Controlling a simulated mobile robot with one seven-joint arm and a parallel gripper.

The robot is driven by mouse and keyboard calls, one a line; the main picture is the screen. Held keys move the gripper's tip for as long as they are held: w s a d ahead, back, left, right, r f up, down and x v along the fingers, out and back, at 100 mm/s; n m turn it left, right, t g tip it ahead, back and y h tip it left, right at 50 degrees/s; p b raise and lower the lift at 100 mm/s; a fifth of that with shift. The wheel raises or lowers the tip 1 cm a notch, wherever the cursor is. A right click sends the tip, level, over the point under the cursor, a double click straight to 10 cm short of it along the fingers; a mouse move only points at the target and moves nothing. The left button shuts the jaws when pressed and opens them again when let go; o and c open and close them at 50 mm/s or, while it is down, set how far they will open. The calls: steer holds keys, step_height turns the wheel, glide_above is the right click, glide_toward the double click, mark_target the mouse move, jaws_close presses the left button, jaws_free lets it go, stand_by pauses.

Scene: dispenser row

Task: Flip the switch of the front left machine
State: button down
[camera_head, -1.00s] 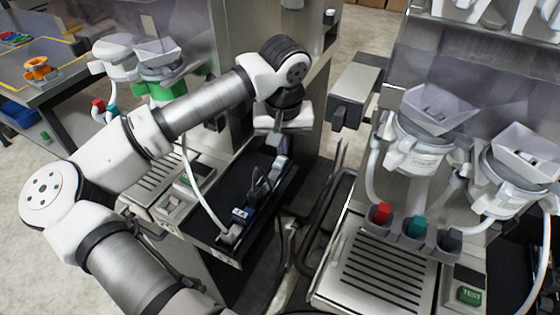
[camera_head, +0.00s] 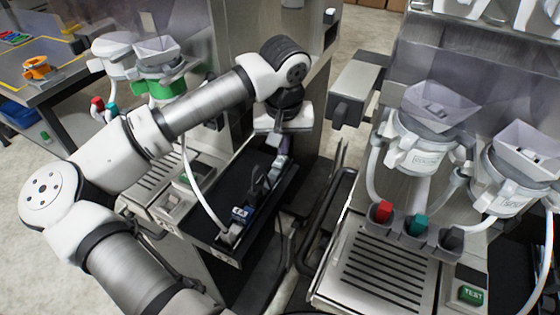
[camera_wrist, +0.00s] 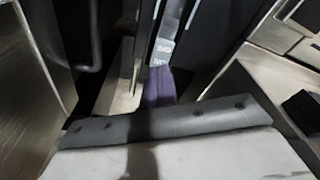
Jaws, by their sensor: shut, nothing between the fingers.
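The left machine (camera_head: 140,200) stands left of centre in the head view, partly behind my arm. Its front has a slotted drip tray, a green button (camera_head: 184,179) and a small pale block (camera_head: 174,202). I cannot tell whether that block is the switch. A black shelf (camera_head: 214,175) beside them carries small devices, one blue and white (camera_head: 240,213). My gripper (camera_head: 277,168) points down, shut and empty, over the right part of this shelf. In the wrist view, its purplish fingers (camera_wrist: 159,86) sit close to a pale strip with white labels (camera_wrist: 162,50); contact is unclear.
A right machine has white containers (camera_head: 423,145), red and teal caps, a slotted tray (camera_head: 385,262) and a green TEST button (camera_head: 471,294). Dark bars (camera_head: 325,215) stand in the narrow gap between the machines. A table with an orange object (camera_head: 38,68) is far left.

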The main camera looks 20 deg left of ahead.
mark_target(282, 158)
steer(key=shift+f+b, duration=0.7)
stand_by(0.4)
steer(key=shift+r+p, duration=1.6)
steer(key=shift+r, duration=2)
steer(key=shift+f, duration=0.1)
